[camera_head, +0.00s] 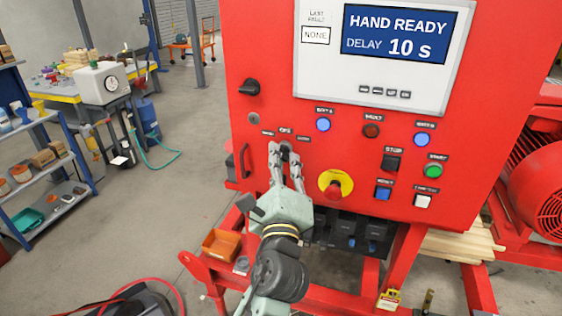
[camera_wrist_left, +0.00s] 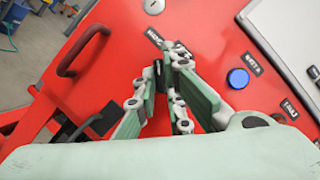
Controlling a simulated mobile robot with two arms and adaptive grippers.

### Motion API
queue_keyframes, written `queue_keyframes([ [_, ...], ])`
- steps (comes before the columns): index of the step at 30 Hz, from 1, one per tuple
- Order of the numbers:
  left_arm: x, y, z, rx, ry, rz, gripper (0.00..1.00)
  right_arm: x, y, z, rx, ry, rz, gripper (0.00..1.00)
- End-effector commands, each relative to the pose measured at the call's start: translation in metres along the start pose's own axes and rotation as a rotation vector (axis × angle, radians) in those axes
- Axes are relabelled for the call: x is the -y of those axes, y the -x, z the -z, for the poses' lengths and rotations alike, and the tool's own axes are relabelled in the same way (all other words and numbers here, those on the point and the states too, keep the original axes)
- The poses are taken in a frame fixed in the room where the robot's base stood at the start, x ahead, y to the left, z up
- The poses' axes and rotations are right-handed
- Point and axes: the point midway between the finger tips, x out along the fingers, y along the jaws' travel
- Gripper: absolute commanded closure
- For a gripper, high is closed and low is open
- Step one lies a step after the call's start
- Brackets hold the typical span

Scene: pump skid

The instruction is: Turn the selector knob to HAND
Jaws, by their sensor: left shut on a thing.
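The red control panel (camera_head: 262,63) fills the middle of the head view. Its selector knob (camera_head: 287,151) is black and sits below the left blue lamp, with small labels around it that are too small to read. My left gripper (camera_head: 286,158) reaches up to the panel and is shut on the knob, one finger on each side. In the left wrist view the knob (camera_wrist_left: 161,77) shows only as a dark piece between the fingertips; its pointer direction is hidden. The display (camera_head: 396,35) reads HAND READY, DELAY 10 s. My right gripper is not in view.
A red and yellow mushroom button (camera_head: 335,185) is just right of my left gripper. A blue lamp (camera_head: 323,124) is above it. Further right are a black STOP button (camera_head: 391,162) and a green button (camera_head: 433,171).

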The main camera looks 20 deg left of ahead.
Motion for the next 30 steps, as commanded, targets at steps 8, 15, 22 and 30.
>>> queue_keyframes([
  [8,-0.001,0.000,0.002,-0.003,0.003,-0.003,0.87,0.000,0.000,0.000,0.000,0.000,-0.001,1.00],
  [15,-0.001,0.000,0.001,-0.001,0.001,-0.001,0.72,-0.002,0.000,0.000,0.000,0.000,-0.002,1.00],
  [22,0.000,0.001,0.000,-0.001,0.000,0.000,0.72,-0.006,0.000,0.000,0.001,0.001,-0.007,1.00],
  [30,-0.002,0.036,0.002,-0.005,0.000,-0.003,0.72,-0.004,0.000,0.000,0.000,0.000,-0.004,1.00],
])
